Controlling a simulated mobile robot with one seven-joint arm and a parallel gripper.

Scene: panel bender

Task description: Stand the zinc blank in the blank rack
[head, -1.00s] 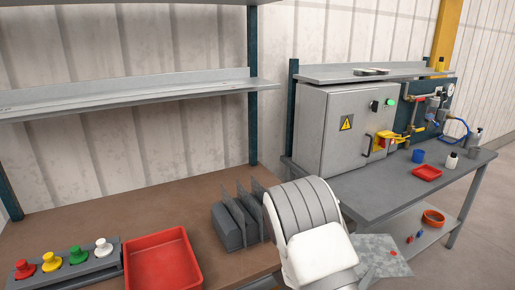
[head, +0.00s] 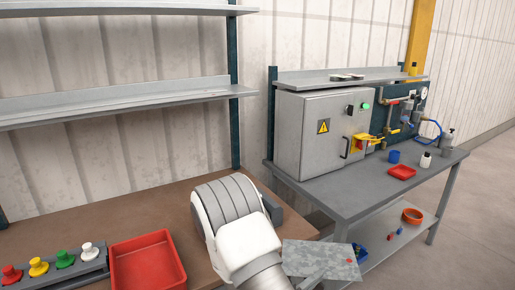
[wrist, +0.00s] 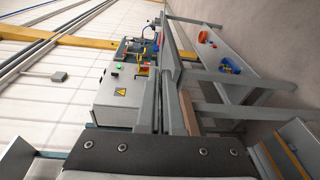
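The blank is held out right of the bench, in front of the grey table.
A red tray (head: 146,264) and a button box (head: 70,265) with coloured buttons are on the bench left of my arm. Shelves hang above.

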